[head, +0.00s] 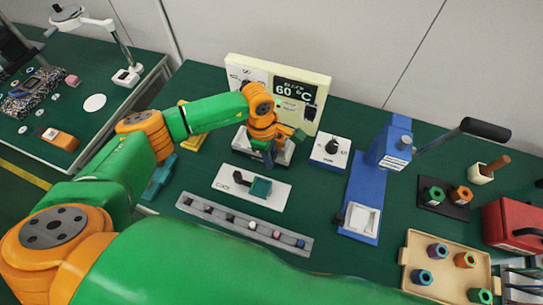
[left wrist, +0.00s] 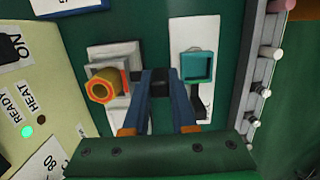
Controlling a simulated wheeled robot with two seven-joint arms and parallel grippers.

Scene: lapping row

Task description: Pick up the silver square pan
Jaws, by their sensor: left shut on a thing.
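The silver square pan (left wrist: 124,68) sits over a pale base beside the cream heater panel, with an orange-rimmed hexagonal piece (left wrist: 103,86) in it. My left gripper (left wrist: 161,84) is at the pan's side, its blue fingers closed on a dark part that looks like the pan's handle. In the head view my left gripper (head: 268,157) reaches down in front of the panel and hides much of the pan. I cannot tell whether the pan is clear of its base. My right gripper is not in view.
The cream panel (head: 313,85) reading 60 °C stands behind. A white plate with a teal square holder (head: 261,187) and a grey strip with several small pieces (head: 245,226) lie in front. A blue lever press (head: 365,190) and a tan tray (head: 443,252) stand to the right.

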